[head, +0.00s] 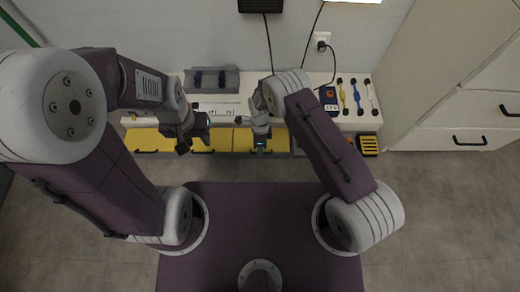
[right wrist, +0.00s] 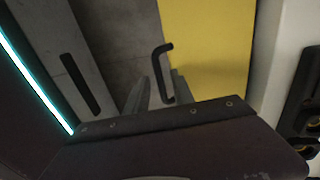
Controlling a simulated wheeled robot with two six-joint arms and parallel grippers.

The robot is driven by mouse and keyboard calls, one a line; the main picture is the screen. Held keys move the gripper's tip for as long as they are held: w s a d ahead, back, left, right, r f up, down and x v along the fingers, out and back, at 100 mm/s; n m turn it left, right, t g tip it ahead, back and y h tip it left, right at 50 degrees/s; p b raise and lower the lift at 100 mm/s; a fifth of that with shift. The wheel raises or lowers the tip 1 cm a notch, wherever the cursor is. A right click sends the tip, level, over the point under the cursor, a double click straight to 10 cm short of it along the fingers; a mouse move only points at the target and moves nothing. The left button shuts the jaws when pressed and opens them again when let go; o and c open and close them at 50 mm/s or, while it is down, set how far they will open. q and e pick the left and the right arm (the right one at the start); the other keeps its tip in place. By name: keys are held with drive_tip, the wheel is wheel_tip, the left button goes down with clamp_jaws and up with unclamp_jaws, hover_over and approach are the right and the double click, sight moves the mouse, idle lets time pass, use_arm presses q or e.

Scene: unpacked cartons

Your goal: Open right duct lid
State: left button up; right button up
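The right duct lid (head: 243,138) is a yellow panel on the bench front, partly hidden by my right gripper. In the right wrist view it is a broad yellow surface (right wrist: 207,45) with a black bar handle (right wrist: 163,72) at its edge. My right gripper (head: 261,147) is at this lid. In the right wrist view its grey fingers (right wrist: 158,97) are apart, with the lower part of the handle between them; contact cannot be told. The lid looks closed in the head view. My left gripper (head: 186,147) hangs in front of the left yellow lid (head: 148,139); its fingers are too small to read.
The white bench top (head: 170,98) holds a grey bracketed tray (head: 212,79), a dark blue device (head: 328,97) and several coloured tools (head: 356,95). A yellow-black box (head: 368,145) is at right, beside white drawers (head: 460,138). Grey floor (head: 440,210) lies open at right.

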clamp_jaws()
idle(1.2)
